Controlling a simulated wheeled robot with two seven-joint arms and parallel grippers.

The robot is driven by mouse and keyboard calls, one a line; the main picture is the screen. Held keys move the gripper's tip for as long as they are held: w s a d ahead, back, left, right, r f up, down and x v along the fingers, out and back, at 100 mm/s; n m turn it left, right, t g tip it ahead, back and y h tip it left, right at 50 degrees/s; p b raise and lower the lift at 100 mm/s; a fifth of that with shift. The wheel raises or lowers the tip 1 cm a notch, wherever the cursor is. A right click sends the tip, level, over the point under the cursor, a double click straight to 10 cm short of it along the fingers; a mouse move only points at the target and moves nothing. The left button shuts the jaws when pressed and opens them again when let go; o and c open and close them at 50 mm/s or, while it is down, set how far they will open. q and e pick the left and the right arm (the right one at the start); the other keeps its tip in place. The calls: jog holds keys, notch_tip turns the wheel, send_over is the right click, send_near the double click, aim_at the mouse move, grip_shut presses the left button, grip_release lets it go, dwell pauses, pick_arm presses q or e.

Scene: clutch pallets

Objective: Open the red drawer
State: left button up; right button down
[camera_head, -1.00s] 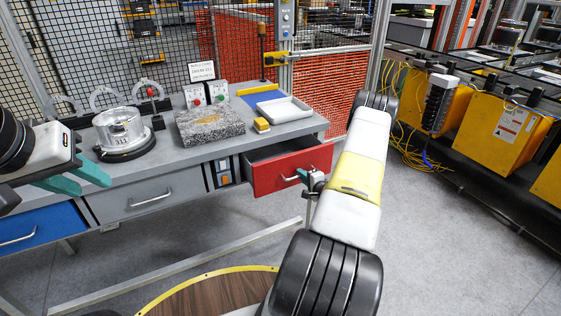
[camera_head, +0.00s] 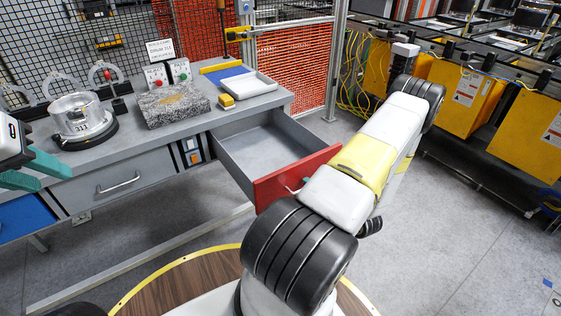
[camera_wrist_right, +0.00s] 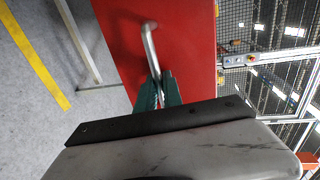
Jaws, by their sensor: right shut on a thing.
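The red drawer (camera_head: 290,180) at the right end of the grey workbench is pulled well out, and its grey inside (camera_head: 262,150) looks empty. Its red front also fills the middle of the right wrist view (camera_wrist_right: 180,40). My right gripper (camera_wrist_right: 157,90) is shut on the silver drawer handle (camera_wrist_right: 150,45). In the head view my right arm hides this gripper and most of the handle. My left gripper (camera_head: 35,170) is at the left edge, above the blue drawer, with its teal fingers apart and nothing between them.
On the bench stand a clear round device (camera_head: 82,118), a granite block (camera_head: 173,104), a yellow-topped block (camera_head: 226,101) and a white tray (camera_head: 248,86). A closed grey drawer (camera_head: 118,183) and a blue drawer (camera_head: 25,218) are left of the red one.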

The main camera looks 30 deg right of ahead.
jog(key=shift+s, duration=0.2)
jog(key=c, duration=1.5)
grip_release()
jog(key=v, duration=0.7)
jog(key=shift+s, duration=0.4)
jog(key=shift+d, duration=0.15)
